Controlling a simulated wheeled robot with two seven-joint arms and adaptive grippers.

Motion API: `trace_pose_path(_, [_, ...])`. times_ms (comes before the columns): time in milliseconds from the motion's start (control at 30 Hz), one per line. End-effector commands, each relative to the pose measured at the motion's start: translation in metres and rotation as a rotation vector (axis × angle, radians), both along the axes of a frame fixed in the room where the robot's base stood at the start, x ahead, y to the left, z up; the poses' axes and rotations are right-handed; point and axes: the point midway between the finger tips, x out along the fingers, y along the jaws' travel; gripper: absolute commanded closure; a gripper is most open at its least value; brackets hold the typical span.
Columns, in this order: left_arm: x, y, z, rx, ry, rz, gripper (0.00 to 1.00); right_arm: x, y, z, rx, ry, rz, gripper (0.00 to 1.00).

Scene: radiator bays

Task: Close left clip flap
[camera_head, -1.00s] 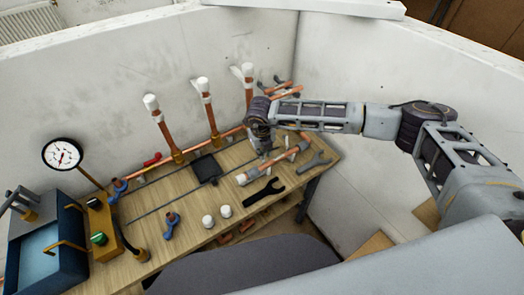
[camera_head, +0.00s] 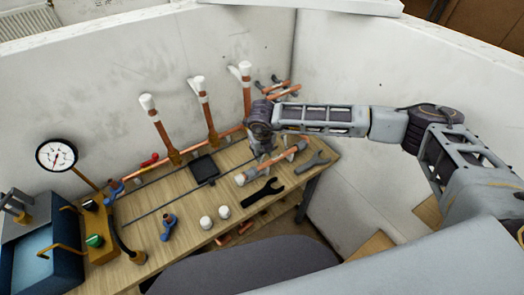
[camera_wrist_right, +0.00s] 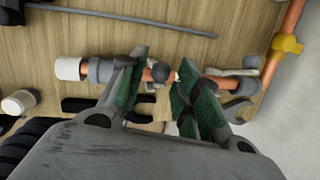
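A short copper pipe (camera_wrist_right: 147,76) with a white end (camera_wrist_right: 68,68) lies across the bench in the right wrist view. A grey clip (camera_wrist_right: 104,70) holds it near the white end, and grey clip parts (camera_wrist_right: 238,84) show at its other end. I cannot tell how the left clip's flap stands. My right gripper (camera_wrist_right: 162,72) is open, its green-padded fingers above the pipe between the clips; the left finger overlaps the left clip's edge, and contact is unclear. In the head view my right gripper (camera_head: 263,150) hangs over the pipe (camera_head: 279,162). My left gripper is not in view.
The wooden bench (camera_head: 150,200) carries a dark open-ended tool (camera_head: 263,193), white caps (camera_head: 206,222), a blue fitting (camera_head: 168,226) and a black pad (camera_head: 204,169). Upright copper pipes (camera_head: 157,127) stand behind. A gauge (camera_head: 56,155) and blue box (camera_head: 45,255) are at left.

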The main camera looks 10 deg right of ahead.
Motion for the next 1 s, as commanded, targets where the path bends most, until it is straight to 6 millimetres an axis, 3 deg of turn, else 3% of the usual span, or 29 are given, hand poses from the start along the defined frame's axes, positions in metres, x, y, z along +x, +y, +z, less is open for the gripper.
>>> trace_pose_path(567, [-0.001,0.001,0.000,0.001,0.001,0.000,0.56,-0.002,0.001,0.009,0.001,-0.001,0.001,0.60])
trace_pose_path(1000, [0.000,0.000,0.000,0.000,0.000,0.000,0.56,-0.017,0.004,0.065,0.001,-0.001,0.001,0.60])
